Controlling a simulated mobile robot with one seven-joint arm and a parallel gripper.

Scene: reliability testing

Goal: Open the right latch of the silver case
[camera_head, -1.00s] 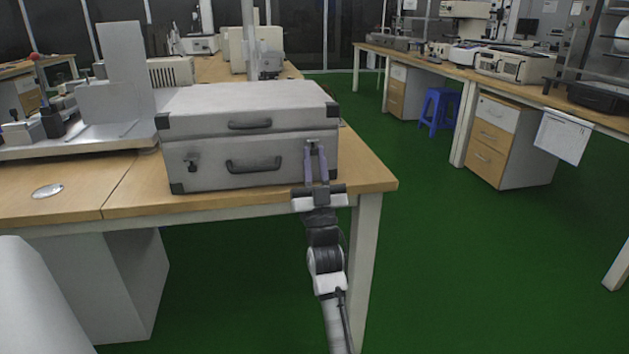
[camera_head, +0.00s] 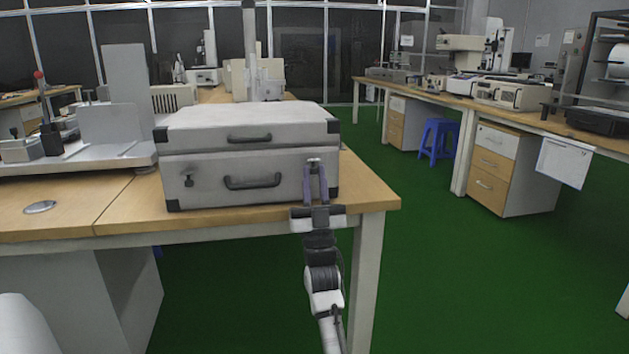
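The silver case (camera_head: 222,162) is closed and stands on the wooden bench near its front right corner. It has black corner pieces and a black handle on both lid and body. Its left latch (camera_head: 188,180) is a small dark piece below the lid seam. The right latch (camera_head: 314,161) is small and partly hidden by my fingers. My gripper (camera_head: 314,166) is in front of the case's right side, its two purple fingers pointing up and apart. The fingertips are at the right latch, one on each side. I cannot tell whether they touch it.
The wooden bench (camera_head: 240,220) ends just right of the case. A metal device with an upright plate (camera_head: 122,90) stands close on the left. Green floor (camera_head: 440,250) is open to the right, with a blue stool (camera_head: 438,138) and another bench with drawers farther off.

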